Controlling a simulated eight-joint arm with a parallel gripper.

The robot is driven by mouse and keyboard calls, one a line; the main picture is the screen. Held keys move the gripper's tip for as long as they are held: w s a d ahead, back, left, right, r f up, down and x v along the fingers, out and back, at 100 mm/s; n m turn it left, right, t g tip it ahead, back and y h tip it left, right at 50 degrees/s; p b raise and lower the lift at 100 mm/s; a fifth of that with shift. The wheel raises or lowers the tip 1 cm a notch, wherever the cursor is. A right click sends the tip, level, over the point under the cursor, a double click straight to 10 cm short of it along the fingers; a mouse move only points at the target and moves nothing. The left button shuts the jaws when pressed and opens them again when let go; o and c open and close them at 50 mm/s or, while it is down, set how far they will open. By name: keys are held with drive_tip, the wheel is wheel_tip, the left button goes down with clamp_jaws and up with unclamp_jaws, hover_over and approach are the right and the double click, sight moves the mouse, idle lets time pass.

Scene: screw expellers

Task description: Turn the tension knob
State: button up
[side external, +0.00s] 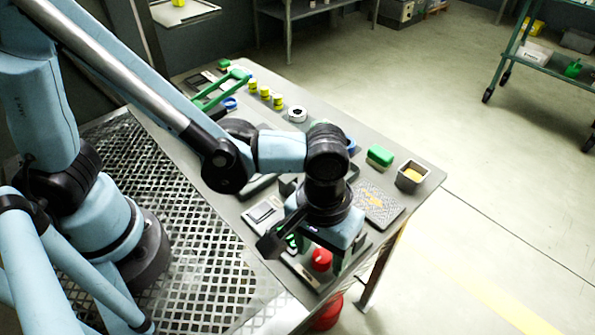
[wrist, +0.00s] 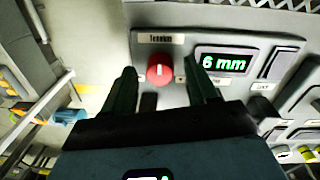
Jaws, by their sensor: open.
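The tension knob is a round red knob (wrist: 160,72) with a light mark on its face, below a "Tension" label (wrist: 161,38) on a grey panel. It also shows as a red knob (side external: 321,260) near the front corner of the bench in the side view. My gripper (wrist: 161,66) is open, with one dark green finger on each side of the knob in the wrist view. A gap shows between each finger and the knob. In the side view my gripper (side external: 316,250) points down over the knob. Contact cannot be made out.
A green display (wrist: 224,62) reading "6 mm" sits right of the knob in the wrist view, with a switch (wrist: 283,64) beyond it. On the bench are a green block (side external: 380,155), a grey box (side external: 412,178) and several yellow-capped pieces (side external: 265,92). Open floor lies right of the bench.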

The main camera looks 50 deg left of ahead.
drive_tip(key=shift+c, duration=0.2)
drive_tip(key=c, duration=1)
drive_tip(key=shift+m, duration=0.4)
drive_tip(key=m, duration=0.8)
drive_tip(key=shift+g, duration=0.3)
drive_tip(key=m, duration=0.5)
drive_tip(key=shift+m, duration=2)
